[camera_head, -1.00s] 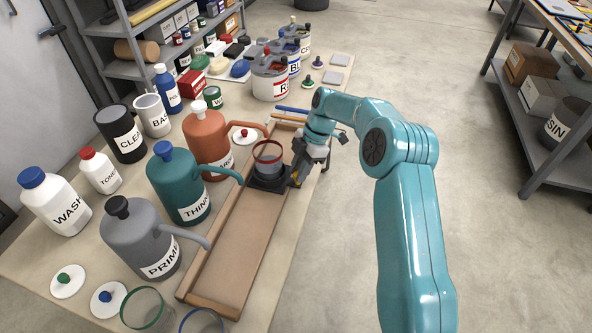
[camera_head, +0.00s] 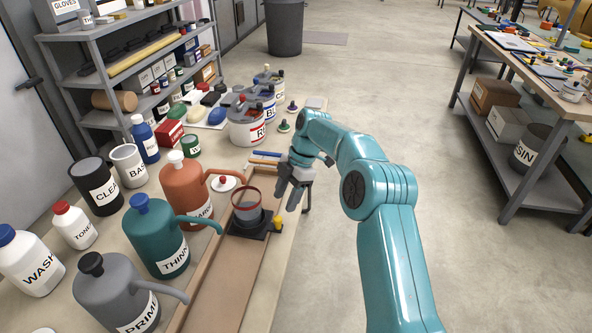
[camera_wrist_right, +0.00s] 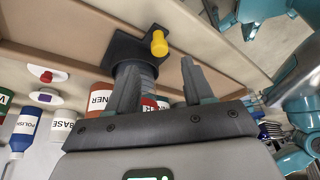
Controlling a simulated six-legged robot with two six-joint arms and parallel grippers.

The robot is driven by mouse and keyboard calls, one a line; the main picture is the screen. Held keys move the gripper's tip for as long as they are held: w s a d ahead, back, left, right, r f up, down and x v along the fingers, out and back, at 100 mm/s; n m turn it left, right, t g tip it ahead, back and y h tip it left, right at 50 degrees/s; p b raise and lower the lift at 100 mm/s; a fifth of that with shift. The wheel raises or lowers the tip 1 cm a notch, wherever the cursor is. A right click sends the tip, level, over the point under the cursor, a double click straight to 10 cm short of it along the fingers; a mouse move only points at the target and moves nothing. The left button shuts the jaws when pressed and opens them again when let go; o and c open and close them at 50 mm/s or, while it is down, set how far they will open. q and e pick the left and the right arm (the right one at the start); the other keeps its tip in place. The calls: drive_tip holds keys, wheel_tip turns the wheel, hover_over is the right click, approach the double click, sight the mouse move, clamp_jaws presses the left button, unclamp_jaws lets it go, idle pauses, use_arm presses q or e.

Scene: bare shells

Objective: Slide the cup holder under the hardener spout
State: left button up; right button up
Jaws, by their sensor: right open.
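The cup holder (camera_head: 248,231) is a black square base with a yellow knob (camera_head: 277,223) on its right side. It sits in the wooden track and bears a grey cup (camera_head: 248,212) with a red rim. The orange hardener can (camera_head: 186,190) stands left of the track; its spout (camera_head: 226,177) reaches to just behind the cup's rim. I cannot tell whether the tip is over the cup. My right gripper (camera_head: 292,196) is open and empty, right of the track and apart from the knob. The right wrist view shows the knob (camera_wrist_right: 159,43) beyond the fingers (camera_wrist_right: 160,88). My left gripper is out of view.
The teal thinner can (camera_head: 157,240) and the grey primer can (camera_head: 115,295) stand left of the track, spouts pointing towards it. Blue and yellow bars (camera_head: 264,158) lie near the track's far end. The track's near part (camera_head: 215,300) is clear.

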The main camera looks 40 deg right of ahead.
drive_tip(key=p+v, duration=0.3)
drive_tip(key=v, duration=0.7)
drive_tip(key=shift+s+d, duration=0.1)
drive_tip(key=shift+d, duration=0.05)
